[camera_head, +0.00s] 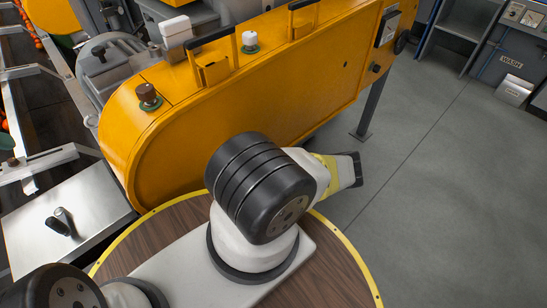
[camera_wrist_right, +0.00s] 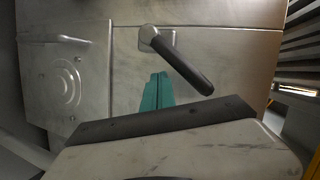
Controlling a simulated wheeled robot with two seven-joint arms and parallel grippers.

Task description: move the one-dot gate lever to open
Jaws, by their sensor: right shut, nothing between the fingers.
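In the right wrist view, a lever (camera_wrist_right: 182,62) with a black grip and a grey metal pivot is mounted on a bare steel panel (camera_wrist_right: 235,50). Its grip slants down to the right. I see no dot mark, so I cannot tell which gate lever it is. My right gripper (camera_wrist_right: 159,78) shows teal fingers, shut and empty, just below and left of the grip. They appear apart from it, though the depth is unclear. In the head view my right gripper is hidden. My left gripper is in neither view.
A large yellow machine housing (camera_head: 230,120) with black handles fills the middle of the head view. A steel box (camera_head: 100,205) with a small dark handle (camera_head: 62,222) is at left. A round plate (camera_wrist_right: 68,88) is on the panel's left. Open grey floor (camera_head: 450,190) lies right.

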